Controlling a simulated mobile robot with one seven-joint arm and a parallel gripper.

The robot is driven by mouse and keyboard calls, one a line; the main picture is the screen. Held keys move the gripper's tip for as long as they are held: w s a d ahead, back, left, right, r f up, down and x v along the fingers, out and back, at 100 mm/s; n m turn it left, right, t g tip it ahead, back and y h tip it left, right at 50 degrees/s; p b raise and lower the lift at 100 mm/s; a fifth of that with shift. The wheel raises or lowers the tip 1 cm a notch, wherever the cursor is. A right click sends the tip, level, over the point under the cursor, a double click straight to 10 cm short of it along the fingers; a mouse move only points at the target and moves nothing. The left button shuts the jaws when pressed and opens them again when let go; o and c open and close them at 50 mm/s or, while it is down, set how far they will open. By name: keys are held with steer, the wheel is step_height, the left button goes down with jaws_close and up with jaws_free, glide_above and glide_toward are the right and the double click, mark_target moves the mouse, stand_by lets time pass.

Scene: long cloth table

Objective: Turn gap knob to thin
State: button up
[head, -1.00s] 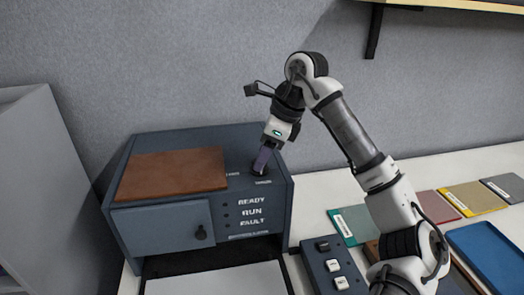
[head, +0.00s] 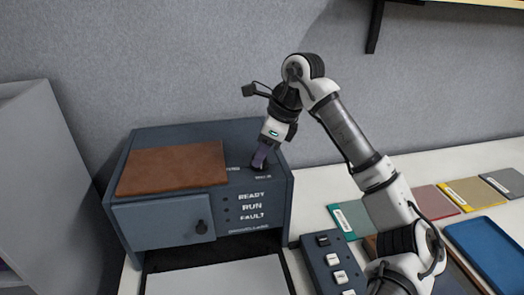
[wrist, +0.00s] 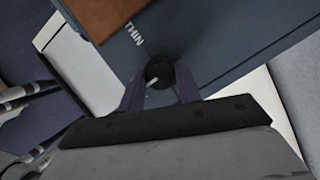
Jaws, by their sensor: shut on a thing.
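The dark round gap knob (head: 259,167) stands on the top right of the blue-grey machine (head: 262,195). My gripper (head: 262,157), with purple fingers, points down onto it. In the wrist view the knob (wrist: 160,72) sits between the two fingers of my gripper (wrist: 160,88), which is shut on it. A short pale pointer mark shows on the knob's lower left there. The printed word THIN (wrist: 133,35) lies up and left of the knob in that view. In the head view the fingers partly hide the knob.
A brown leather-like pad (head: 172,168) lies on the machine's top, left of the knob. READY, RUN and FAULT labels mark its front. A switch box (head: 333,262), coloured sheets (head: 475,195) and a blue tray (head: 492,250) lie to the right. The wall is close behind.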

steer(key=shift+f+m+b, duration=0.15)
steer(key=shift+m+b, duration=0.15)
steer(key=shift+b, duration=0.2)
steer(key=m+t+b, duration=0.1)
steer(key=m+b, duration=0.2)
steer(key=b, duration=0.1)
steer(key=shift+s+f+h, duration=0.1)
steer(key=shift+h, duration=0.2)
steer(key=m+t+b, duration=0.1)
steer(key=m+b, duration=0.1)
steer(key=m+h+b, duration=0.1)
steer(key=m+b, duration=0.2)
steer(key=shift+s+a+t, duration=0.1)
steer(key=shift+a+t, duration=0.05)
steer(key=shift+t, duration=0.25)
steer(key=m+h+b, duration=0.1)
steer(key=m, duration=0.1)
steer(key=m+h+b, duration=0.1)
steer(key=m+b, duration=0.1)
steer(key=shift+a+m+t, duration=0.1)
steer(key=shift+m+t, duration=0.3)
steer(key=m, duration=0.1)
steer(key=m+h+b, duration=0.1)
steer(key=m+b, duration=0.1)
steer(key=m, duration=0.1)
steer(key=shift+a+r+h, duration=0.1)
steer(key=shift+r+h, duration=0.15)
steer(key=shift+h, duration=0.05)
steer(key=shift+m, duration=0.3)
